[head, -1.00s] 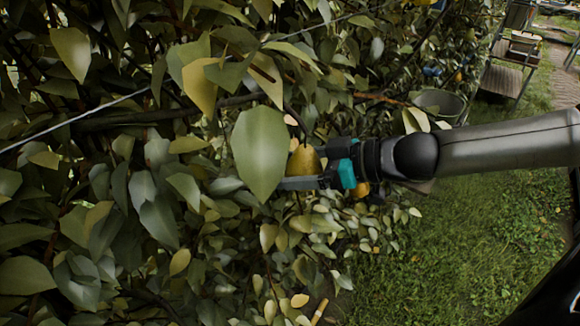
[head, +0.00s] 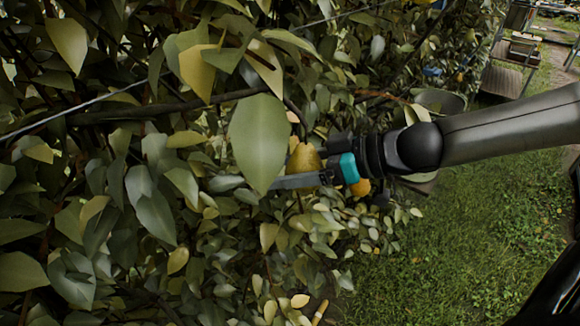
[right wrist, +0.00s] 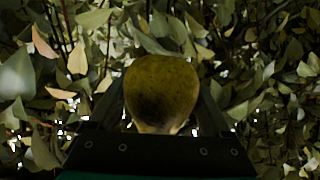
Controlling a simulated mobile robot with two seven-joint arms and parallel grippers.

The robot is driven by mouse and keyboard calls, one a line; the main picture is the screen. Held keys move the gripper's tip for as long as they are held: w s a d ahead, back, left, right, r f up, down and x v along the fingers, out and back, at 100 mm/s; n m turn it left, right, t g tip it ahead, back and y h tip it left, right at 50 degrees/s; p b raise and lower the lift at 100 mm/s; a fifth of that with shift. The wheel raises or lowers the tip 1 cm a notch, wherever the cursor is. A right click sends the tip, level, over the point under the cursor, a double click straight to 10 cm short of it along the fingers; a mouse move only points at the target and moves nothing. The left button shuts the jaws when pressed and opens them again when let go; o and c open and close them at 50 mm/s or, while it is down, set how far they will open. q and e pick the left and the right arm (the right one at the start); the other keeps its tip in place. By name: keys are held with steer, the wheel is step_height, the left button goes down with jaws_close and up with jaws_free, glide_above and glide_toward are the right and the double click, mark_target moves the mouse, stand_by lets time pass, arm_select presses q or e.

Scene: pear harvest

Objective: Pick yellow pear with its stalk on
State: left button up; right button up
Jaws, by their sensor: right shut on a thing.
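A yellow pear (head: 304,158) hangs among the leaves in the head view, partly hidden by a large green leaf on its left. My right gripper (head: 300,170) reaches in from the right and is shut on this pear. In the right wrist view the pear (right wrist: 162,92) sits between the two fingers of my right gripper (right wrist: 162,112), its rounded end toward the camera. Its stalk is hidden in both views. My left gripper is not in view.
A second yellow fruit (head: 360,187) shows just below my right wrist. A wire (head: 100,97) and a dark branch (head: 170,108) cross the foliage. A grey bucket (head: 440,102) stands behind my arm. Open grass (head: 460,220) lies at the right.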

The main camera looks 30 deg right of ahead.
steer(key=shift+s+a+r+m+g+y+p, duration=0.1)
steer(key=shift+s+a+m+g+y+p, duration=0.2)
steer(key=shift+s+m+g+p, duration=0.15)
steer(key=shift+s, duration=0.1)
stand_by(0.4)
steer(key=shift+s+a+r+m+g+p, duration=0.15)
steer(key=shift+s+a+m+g+p, duration=0.15)
steer(key=shift+s+m+g+p, duration=0.2)
steer(key=shift+w, duration=0.1)
steer(key=shift+s+a+r+m+g+y+p, duration=0.2)
steer(key=shift+s+a+m+g+y+p, duration=0.1)
steer(key=shift+s+m+p, duration=0.25)
steer(key=shift+w, duration=0.1)
steer(key=shift+s+a+r+m+g+y+p, duration=0.25)
steer(key=shift+s+r+m+g+y+p, duration=0.15)
steer(key=shift+p, duration=0.25)
